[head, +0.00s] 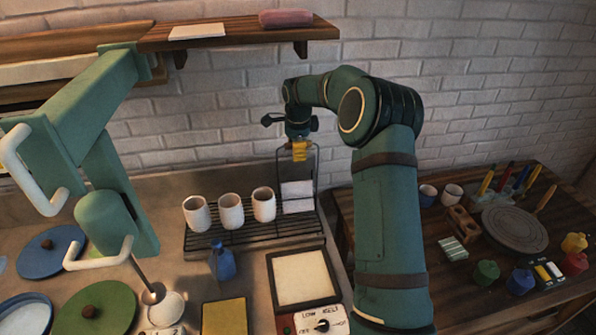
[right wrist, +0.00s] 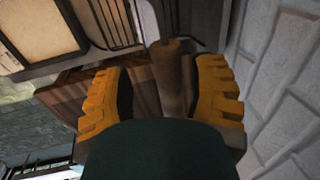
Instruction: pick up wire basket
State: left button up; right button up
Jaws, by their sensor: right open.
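The wire basket (head: 316,182) is a tall, thin dark wire frame at the back of the counter, against the brick wall. White cards or tiles (head: 297,190) show in it. My right gripper (head: 299,152), with yellow fingers, is at the top of this frame. In the right wrist view the right gripper (right wrist: 162,68) is open, its ribbed yellow fingers on either side of a brown cylindrical handle (right wrist: 173,75). Gaps show beside the handle; exact contact is hard to tell. My left gripper is not in view.
A dark wire rack (head: 250,238) with three white cups (head: 231,211) stands beside the basket. A shelf (head: 235,33) hangs above on the left. A blue bottle (head: 222,262) and a framed panel (head: 302,280) are in front. A wooden table (head: 430,260) with paints is at right.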

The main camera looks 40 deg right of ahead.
grip_shut()
jog(key=shift+r, duration=0.1)
